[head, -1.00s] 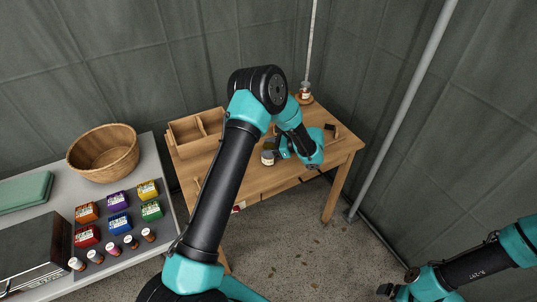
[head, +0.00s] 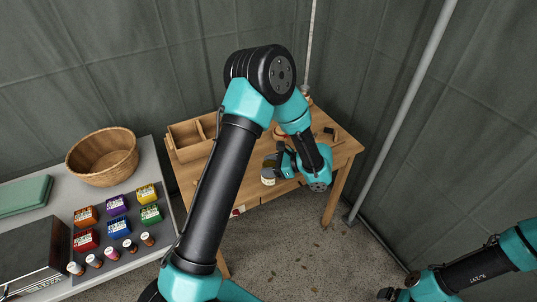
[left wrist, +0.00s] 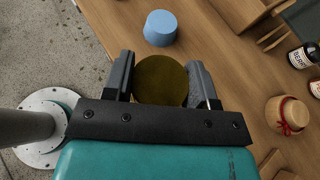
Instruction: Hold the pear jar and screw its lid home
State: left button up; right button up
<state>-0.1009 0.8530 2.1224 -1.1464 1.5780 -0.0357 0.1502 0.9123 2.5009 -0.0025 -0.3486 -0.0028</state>
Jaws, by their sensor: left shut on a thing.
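My left gripper (left wrist: 160,85) is shut on a jar, with one finger on each side of its round olive-gold top (left wrist: 160,80). In the head view the jar (head: 268,174) has a pale label and hangs upright or nearly so at the table's front edge. I take it for the pear jar; its label is too small to read. I cannot tell whether the olive-gold top is a lid or the contents. My right gripper (head: 389,294) is low at the bottom right, far from the jar; its fingers are too small to judge.
A pale blue round block (left wrist: 161,28) stands on the wooden table (left wrist: 215,45) close to the jar. A jar with a straw-coloured cover and red ribbon (left wrist: 288,115) and dark bottles stand to the right. A wooden divided box (head: 188,138) is at the table's left.

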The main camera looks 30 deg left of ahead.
pick_arm(q)
jog(key=shift+s+d+r, duration=0.1)
jog(key=shift+s+d, duration=0.3)
jog(key=shift+s, duration=0.25)
jog(key=shift+s+d+r, duration=0.1)
jog(key=shift+s+d, duration=0.35)
jog(key=shift+s, duration=0.25)
jog(key=shift+s+d+r, duration=0.1)
jog(key=shift+s+d, duration=0.3)
jog(key=shift+s, duration=0.25)
jog(key=shift+w, duration=0.15)
jog(key=w+d+r+m+t, duration=0.2)
jog(key=w+d+m+t, duration=0.6)
jog(key=w+m+t, duration=0.15)
jog(key=w+d+r+m+t+h, duration=0.1)
jog(key=d+r+m+t+h, duration=0.1)
jog(key=d+m+t+h, duration=0.2)
jog(key=w+d+r+m+t+h, duration=0.2)
jog(key=d+m+t+h, duration=0.2)
jog(key=d, duration=0.6)
jog(key=shift+r+m+h, duration=0.4)
jog(key=shift+m, duration=0.15)
jog(key=w+d+r, duration=0.2)
jog(key=w+d, duration=0.3)
jog(key=d, duration=0.2)
jog(key=shift+r, duration=0.3)
